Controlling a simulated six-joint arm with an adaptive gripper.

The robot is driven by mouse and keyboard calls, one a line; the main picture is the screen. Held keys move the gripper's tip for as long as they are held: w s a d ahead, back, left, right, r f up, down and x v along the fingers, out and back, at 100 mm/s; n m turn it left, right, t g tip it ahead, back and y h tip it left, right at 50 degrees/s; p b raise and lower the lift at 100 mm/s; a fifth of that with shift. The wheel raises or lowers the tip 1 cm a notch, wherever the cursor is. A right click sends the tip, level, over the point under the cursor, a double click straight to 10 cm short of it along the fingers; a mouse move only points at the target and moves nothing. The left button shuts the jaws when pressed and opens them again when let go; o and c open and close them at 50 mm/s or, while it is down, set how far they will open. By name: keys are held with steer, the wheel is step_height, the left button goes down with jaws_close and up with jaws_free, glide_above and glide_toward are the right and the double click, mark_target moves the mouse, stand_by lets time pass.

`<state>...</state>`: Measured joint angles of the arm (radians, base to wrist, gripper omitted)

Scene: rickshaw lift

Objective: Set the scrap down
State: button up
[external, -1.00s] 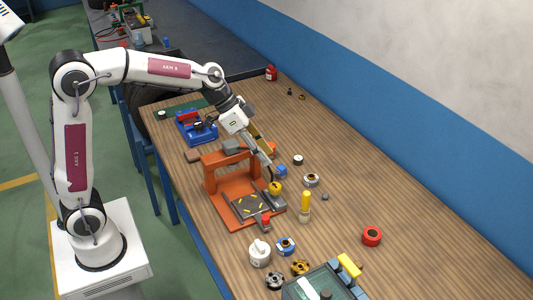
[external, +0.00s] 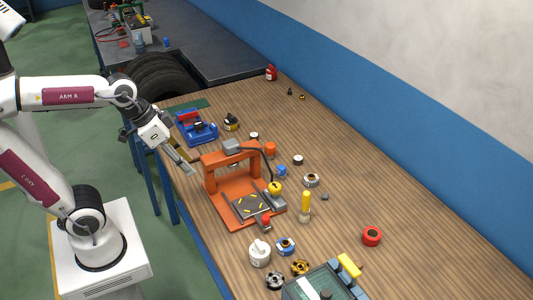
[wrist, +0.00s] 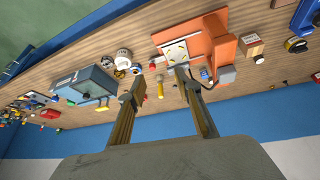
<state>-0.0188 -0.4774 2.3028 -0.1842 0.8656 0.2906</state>
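My gripper (external: 192,166) is over the table's left edge, beside the orange press frame (external: 208,176) in the external view. In the wrist view its two tan fingers with dark tips stand apart, and I see nothing held in the gap of my gripper (wrist: 156,82). No piece can be clearly singled out as the scrap. The orange frame (wrist: 222,48) also shows in the wrist view, with a grey plate (wrist: 176,52) carrying small yellow marks or pieces. A brown block by the table edge is partly confused with the fingers in the external view.
A yellow-handled tool (external: 306,202) stands right of the press. A white bottle (external: 260,254), a blue ring piece (external: 285,246) and a glass-topped case (external: 318,287) are in front. A blue vise-like device (external: 196,127) is behind. The table's right side is mostly clear around a red ring (external: 371,236).

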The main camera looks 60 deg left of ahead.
steer(key=s+a+f+n+y, duration=0.1)
steer(key=s+a+f+n, duration=0.1)
steer(key=s, duration=0.6)
steer(key=shift+s+a+f+y, duration=0.15)
steer(key=shift+a+f+y, duration=0.15)
steer(key=shift+a, duration=0.25)
steer(key=shift+o, duration=0.3)
steer(key=o, duration=1.8)
steer(key=shift+o, duration=0.2)
steer(key=w+a+r+n, duration=0.2)
steer(key=w+a+n, duration=0.15)
steer(key=w, duration=0.45)
steer(key=w+a+r+n+y, duration=0.1)
steer(key=w+a+r+n, duration=0.2)
steer(key=w, duration=0.5)
steer(key=w+a+r+n, duration=0.1)
steer(key=w+a+n, duration=0.25)
steer(key=w, duration=0.45)
steer(key=w+a+f+n, duration=0.4)
steer(key=w+a+f, duration=0.2)
steer(key=w+a, duration=0.2)
steer(key=w+a+f+n+g+y, duration=0.1)
steer(key=w+a+f+n, duration=0.3)
steer(key=a, duration=0.7)
steer(key=w+f, duration=0.2)
steer(key=w, duration=0.2)
steer(key=shift+w+n, duration=0.3)
steer(key=shift+w, duration=0.05)
steer(key=shift+a+f, duration=0.1)
steer(key=shift+f, duration=0.05)
